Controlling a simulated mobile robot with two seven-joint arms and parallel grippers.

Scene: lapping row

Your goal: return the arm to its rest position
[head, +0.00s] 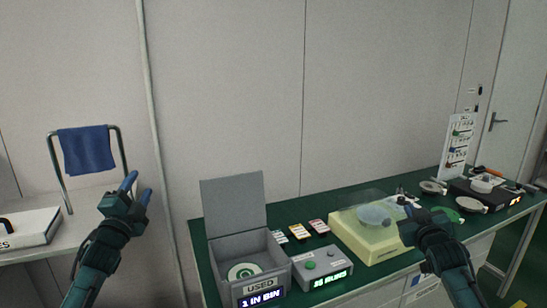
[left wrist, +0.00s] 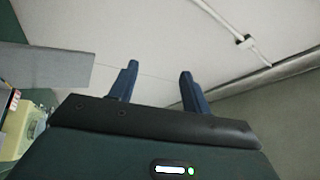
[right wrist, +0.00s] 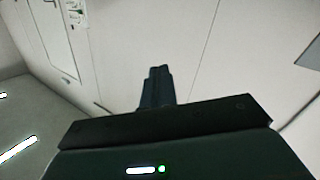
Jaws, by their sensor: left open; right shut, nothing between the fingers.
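My left gripper (head: 138,190) is raised at the left, in front of the wall, with its fingers pointing up. In the left wrist view its two blue fingers (left wrist: 158,85) stand apart with nothing between them. My right gripper (head: 410,208) is at the right, in front of the green bench and the yellow machine as the head view shows it. In the right wrist view its fingers (right wrist: 157,87) are together with nothing held. The wall is behind both grippers in the wrist views.
A green bench (head: 285,250) holds an open grey bin (head: 240,245) marked USED, a grey counter box (head: 322,267), a yellow machine (head: 372,240) and several dishes.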

